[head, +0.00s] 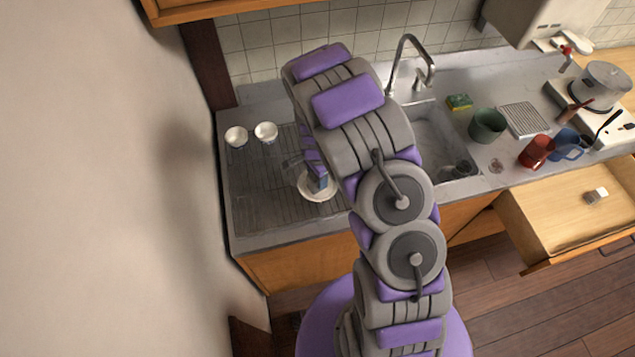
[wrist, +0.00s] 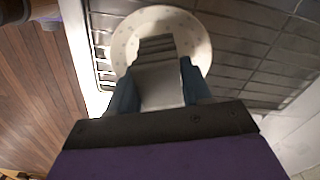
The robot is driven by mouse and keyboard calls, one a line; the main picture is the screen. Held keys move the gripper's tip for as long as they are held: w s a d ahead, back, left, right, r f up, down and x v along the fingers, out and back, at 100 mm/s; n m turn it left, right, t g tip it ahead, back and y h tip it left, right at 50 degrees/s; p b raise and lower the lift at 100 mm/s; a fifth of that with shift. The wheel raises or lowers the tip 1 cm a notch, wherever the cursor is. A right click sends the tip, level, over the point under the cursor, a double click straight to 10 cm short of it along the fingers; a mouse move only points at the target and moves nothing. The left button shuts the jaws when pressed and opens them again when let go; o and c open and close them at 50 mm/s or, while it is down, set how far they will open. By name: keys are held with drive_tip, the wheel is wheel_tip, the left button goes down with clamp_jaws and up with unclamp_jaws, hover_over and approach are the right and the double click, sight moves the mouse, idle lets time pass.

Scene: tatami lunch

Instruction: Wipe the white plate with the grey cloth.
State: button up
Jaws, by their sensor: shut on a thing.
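The white plate (head: 304,191) lies on the ribbed draining area left of the sink, and it also shows in the wrist view (wrist: 122,38) with small marks around its rim. My gripper (wrist: 158,74) points down over the plate, its blue fingers closed on a grey piece, the grey cloth (wrist: 158,84). The cloth's far end lies over the middle of the plate; I cannot tell whether it touches. In the head view my gripper (head: 318,181) is at the plate, and my arm hides part of the counter.
Two small white bowls (head: 236,137) stand at the back left. The sink (head: 432,130) and tap (head: 406,55) lie right of my arm. A green container (head: 487,125), red cup (head: 537,151) and blue mug (head: 567,145) stand farther right. An open drawer (head: 550,215) juts out below.

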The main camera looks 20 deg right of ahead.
drive_tip(key=shift+m, duration=1)
drive_tip(key=n+b, duration=0.1)
drive_tip(key=n, duration=0.2)
drive_tip(key=shift+d+f+n, duration=0.1)
drive_tip(key=shift+f+n, duration=0.05)
drive_tip(key=shift+n, duration=0.15)
drive_tip(key=n+b, duration=0.1)
drive_tip(key=n, duration=0.2)
drive_tip(key=shift+d, duration=0.1)
drive_tip(key=n, duration=0.3)
drive_tip(key=shift+d+n+b, duration=0.1)
drive_tip(key=shift+n+b, duration=0.2)
drive_tip(key=shift+b, duration=0.05)
drive_tip(key=n, duration=0.3)
drive_tip(key=shift+d+n, duration=0.2)
drive_tip(key=shift+n, duration=0.2)
